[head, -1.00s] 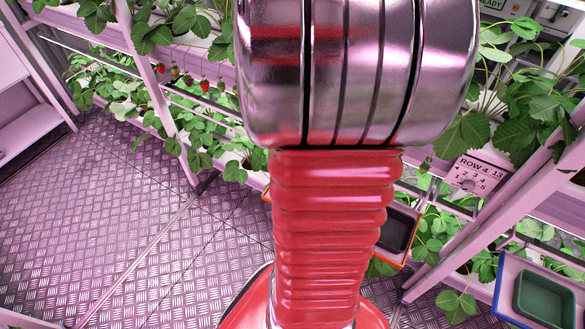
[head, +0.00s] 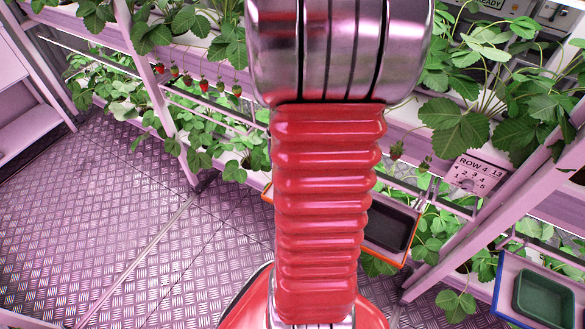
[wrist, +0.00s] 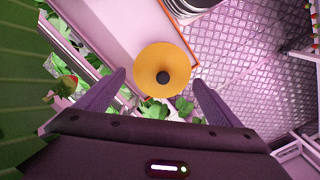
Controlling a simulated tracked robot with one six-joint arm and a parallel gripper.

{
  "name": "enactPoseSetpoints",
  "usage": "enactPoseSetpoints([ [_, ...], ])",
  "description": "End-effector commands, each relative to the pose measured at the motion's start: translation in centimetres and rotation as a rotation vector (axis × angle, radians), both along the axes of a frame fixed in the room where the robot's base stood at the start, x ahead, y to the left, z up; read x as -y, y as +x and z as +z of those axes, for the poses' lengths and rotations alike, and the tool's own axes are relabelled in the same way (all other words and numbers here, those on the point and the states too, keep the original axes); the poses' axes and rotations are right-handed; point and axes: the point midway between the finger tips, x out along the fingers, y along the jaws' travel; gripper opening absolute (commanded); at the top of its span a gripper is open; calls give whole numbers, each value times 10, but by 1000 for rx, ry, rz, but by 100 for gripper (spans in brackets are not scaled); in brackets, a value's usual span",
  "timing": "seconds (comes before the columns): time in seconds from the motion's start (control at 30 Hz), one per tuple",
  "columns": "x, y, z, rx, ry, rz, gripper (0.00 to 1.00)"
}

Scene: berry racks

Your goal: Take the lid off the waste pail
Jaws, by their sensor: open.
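In the wrist view a round orange-yellow lid (wrist: 150,64) with a dark knob (wrist: 162,77) shows between the fingers. I take it to be the waste pail's lid; the pail's body under it is hidden. My gripper (wrist: 159,80) is open, one dark finger on each side of the picture of the lid, with nothing held. The knob lies near the middle of the gap between the fingertips. How far the fingertips are from the lid I cannot tell. In the head view my own arm blocks the middle, and neither lid nor gripper shows.
Strawberry plants crowd the wrist view's left side, with a red berry (wrist: 67,85) near the left finger. An orange-edged pale surface (wrist: 128,18) lies beside the lid. In the head view, a dark tray (head: 390,228) and green tray (head: 543,298) stand right; metal floor (head: 110,220) is open left.

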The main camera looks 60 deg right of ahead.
Motion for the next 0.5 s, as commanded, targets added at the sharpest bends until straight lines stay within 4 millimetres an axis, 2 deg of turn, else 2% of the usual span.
enactPoseSetpoints([
  [0.1,-1,0,-16,-2,3,0,87],
  [0.2,-1,1,-22,-1,1,0,87],
  [0.5,-1,1,-23,0,0,1,87],
])
